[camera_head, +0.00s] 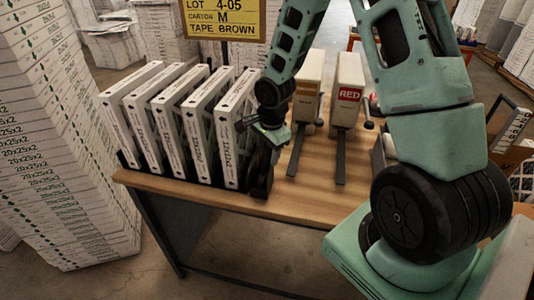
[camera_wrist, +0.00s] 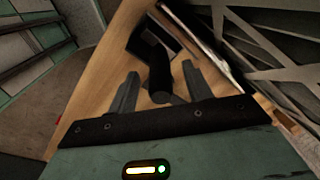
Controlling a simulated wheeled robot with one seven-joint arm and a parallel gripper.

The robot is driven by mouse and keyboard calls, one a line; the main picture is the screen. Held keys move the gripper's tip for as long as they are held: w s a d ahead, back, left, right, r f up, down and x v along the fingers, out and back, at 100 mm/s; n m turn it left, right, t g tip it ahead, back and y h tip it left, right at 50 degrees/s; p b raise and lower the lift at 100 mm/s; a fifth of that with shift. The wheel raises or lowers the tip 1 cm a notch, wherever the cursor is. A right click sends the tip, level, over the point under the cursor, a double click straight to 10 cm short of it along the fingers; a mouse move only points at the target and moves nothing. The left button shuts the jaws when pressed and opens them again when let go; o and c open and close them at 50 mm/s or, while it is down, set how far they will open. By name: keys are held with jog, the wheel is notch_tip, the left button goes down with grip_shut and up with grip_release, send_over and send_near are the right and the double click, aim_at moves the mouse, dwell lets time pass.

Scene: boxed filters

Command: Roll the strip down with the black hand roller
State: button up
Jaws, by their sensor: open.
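My gripper (camera_head: 272,135) is at the right end of the row of boxed filters, low over the wooden bench. In the wrist view its fingers (camera_wrist: 160,72) are open, one on each side of a black cylindrical handle. This looks like the black hand roller (camera_wrist: 159,78), with a dark, wider part beyond it. I cannot tell whether the fingers touch it. In the head view a dark shape (camera_head: 262,178) below my gripper may be the roller, partly hidden. I cannot make out a tape strip on any box.
Several white boxed filters (camera_head: 199,140) stand upright in a black rack on the bench (camera_head: 220,199). A sign (camera_head: 222,17) reads "TAPE BROWN". Tall carton stacks (camera_head: 62,150) stand left.

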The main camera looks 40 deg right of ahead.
jog(key=shift+w+f, duration=0.1)
jog(key=shift+f, duration=0.65)
jog(key=shift+c, duration=0.3)
jog(key=c, duration=1)
jog(key=shift+d+r, duration=0.1)
jog(key=shift+r, duration=0.25)
jog(key=shift+r+p, duration=0.85)
jog(key=shift+p, duration=0.15)
notch_tip(320, 180, up, 11)
jog(key=p, duration=0.8)
jog(key=shift+r+p, duration=0.15)
jog(key=shift+p, duration=0.25)
